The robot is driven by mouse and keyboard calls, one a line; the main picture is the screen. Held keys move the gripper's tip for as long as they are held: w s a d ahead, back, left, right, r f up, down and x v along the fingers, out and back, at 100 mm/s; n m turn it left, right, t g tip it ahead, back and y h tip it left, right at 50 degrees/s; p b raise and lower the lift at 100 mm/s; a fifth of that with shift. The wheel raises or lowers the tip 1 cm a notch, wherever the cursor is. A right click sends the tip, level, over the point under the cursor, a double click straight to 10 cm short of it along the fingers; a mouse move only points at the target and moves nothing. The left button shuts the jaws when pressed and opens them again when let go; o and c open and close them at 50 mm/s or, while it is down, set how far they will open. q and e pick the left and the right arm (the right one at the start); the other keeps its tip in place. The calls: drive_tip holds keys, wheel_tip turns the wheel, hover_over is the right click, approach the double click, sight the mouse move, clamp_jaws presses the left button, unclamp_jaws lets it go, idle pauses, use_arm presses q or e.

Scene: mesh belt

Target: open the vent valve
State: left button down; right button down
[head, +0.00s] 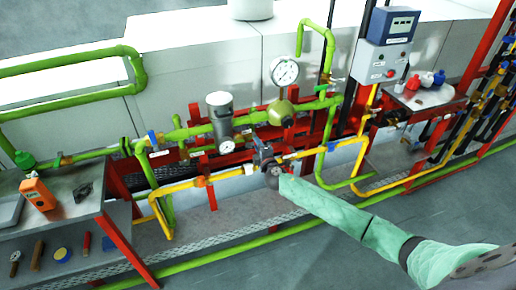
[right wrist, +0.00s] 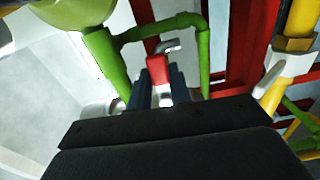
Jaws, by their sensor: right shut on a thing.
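My right gripper (head: 266,160) reaches in from the right to the pipework, just below the round gauge with the green-yellow base. In the right wrist view its two dark blue fingers (right wrist: 163,88) are shut on a small red handle (right wrist: 158,70). A bright metal piece shows just beyond the handle. I take it as the vent valve's handle, but its body is hidden behind the gripper in the head view. The handle's turn angle cannot be told. My left gripper is not in view.
A round gauge (head: 284,71) and a grey cylinder (head: 220,112) stand close above the gripper. Green pipes (head: 75,99), yellow pipes and red frames crowd around it. A workbench (head: 70,222) with tools is at left. A grey meter box (head: 384,60) is at right.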

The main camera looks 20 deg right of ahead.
drive_tip(key=shift+n, duration=0.3)
drive_tip(key=c, duration=1.3)
unclamp_jaws()
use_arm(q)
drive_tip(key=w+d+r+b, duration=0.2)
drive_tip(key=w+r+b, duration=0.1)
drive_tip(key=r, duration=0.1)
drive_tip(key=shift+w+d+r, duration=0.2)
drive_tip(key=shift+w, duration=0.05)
use_arm(e)
drive_tip(key=shift+s, duration=3.95)
